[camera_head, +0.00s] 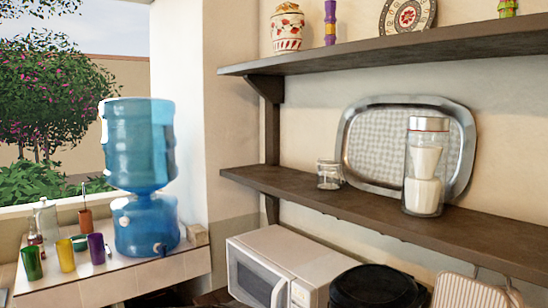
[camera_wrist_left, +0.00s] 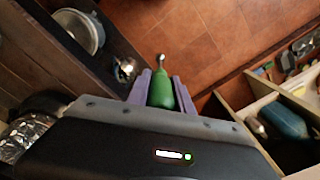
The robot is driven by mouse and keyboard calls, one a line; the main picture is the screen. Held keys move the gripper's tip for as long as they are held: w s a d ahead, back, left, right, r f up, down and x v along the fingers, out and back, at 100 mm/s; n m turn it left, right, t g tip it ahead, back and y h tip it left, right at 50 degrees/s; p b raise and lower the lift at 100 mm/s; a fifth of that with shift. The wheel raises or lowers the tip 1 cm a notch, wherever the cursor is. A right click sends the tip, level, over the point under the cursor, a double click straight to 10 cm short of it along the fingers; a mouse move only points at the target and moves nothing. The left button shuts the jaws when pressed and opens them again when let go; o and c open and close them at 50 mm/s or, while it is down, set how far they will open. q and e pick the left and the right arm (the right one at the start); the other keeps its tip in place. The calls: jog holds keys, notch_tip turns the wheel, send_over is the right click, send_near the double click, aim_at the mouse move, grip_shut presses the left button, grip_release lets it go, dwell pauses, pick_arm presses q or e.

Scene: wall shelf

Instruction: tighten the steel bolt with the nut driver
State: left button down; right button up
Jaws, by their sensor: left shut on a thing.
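In the left wrist view my left gripper (camera_wrist_left: 160,84) has its two purple-grey fingers shut on the nut driver (camera_wrist_left: 161,92). The nut driver has a green handle, gripped between the fingers, and its small metal tip points away from the gripper, over the floor. I cannot make out the steel bolt in either view. Neither gripper shows in the head view, and my right gripper is in no view.
In the wrist view, a dark ledge with a metal pot (camera_wrist_left: 80,32) is at left and a compartmented box (camera_wrist_left: 265,105) at right; tiled floor (camera_wrist_left: 205,45) lies between. The head view shows a lower wall shelf (camera_head: 300,190), a microwave (camera_head: 275,265) and a water dispenser (camera_head: 140,150).

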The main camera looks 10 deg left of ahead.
pick_arm(q)
jog(key=shift+d, duration=0.15)
jog(key=shift+f, duration=0.1)
jog(key=s+f, duration=0.4)
jog(key=f, duration=1)
jog(key=shift+f, duration=0.4)
